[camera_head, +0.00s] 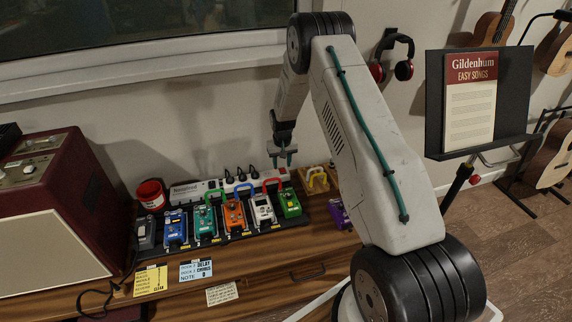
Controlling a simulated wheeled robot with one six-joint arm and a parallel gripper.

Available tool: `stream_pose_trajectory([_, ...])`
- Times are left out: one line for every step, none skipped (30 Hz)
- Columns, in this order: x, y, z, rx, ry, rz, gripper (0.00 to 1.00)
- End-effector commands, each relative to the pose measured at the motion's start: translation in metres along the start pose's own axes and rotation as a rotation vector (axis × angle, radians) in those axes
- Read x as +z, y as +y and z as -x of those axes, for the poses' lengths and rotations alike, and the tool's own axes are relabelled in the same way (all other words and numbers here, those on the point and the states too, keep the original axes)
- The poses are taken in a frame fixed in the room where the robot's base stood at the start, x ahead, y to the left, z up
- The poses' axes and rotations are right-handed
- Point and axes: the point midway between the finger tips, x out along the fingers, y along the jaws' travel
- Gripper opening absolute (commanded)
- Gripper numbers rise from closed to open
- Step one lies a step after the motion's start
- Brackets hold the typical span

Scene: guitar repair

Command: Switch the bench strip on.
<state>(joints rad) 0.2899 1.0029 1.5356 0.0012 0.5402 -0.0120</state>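The bench strip (213,185) is a long white power strip lying at the back of the wooden bench, against the wall, with several black plugs standing in its right half. Its switch is too small to make out. My gripper (282,162) points down above the strip's right end, near the wall. Its two fingers are apart with nothing visible between them. I cannot tell how far above the strip the fingertips are, or whether they touch it.
A row of colored pedals (235,216) stands in front of the strip. A wooden block with a yellow clamp (318,181) is to the right.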

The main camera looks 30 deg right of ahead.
Motion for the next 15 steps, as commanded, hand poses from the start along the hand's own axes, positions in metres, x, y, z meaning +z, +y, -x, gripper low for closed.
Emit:
stream_pose_trajectory([-0.001,0.000,0.010,0.000,0.003,0.000,0.40])
stream_pose_trajectory([0.000,0.001,0.016,0.000,0.004,0.000,0.40])
stream_pose_trajectory([0.000,0.001,0.023,0.000,0.003,0.000,0.40])
stream_pose_trajectory([0.000,0.001,0.029,0.000,0.004,-0.001,0.40])
stream_pose_trajectory([0.001,0.001,0.033,0.000,0.003,-0.001,0.40])
stream_pose_trajectory([0.001,0.001,0.040,0.000,0.003,-0.001,0.40])
stream_pose_trajectory([0.001,0.001,0.045,0.000,0.003,-0.001,0.40])
stream_pose_trajectory([0.002,0.002,0.048,0.000,0.002,-0.001,0.40])
stream_pose_trajectory([0.002,0.002,0.053,0.000,0.002,-0.001,0.40])
stream_pose_trajectory([0.003,0.002,0.056,0.000,0.002,-0.001,0.40])
stream_pose_trajectory([0.003,0.002,0.058,0.000,0.001,-0.001,0.40])
stream_pose_trajectory([0.003,0.002,0.060,0.000,0.001,-0.001,0.40])
stream_pose_trajectory([0.003,0.002,0.062,0.000,0.000,-0.001,0.40])
stream_pose_trajectory([0.004,0.002,0.062,0.000,0.000,-0.001,0.40])
stream_pose_trajectory([0.004,0.002,0.063,0.000,-0.001,-0.001,0.40])
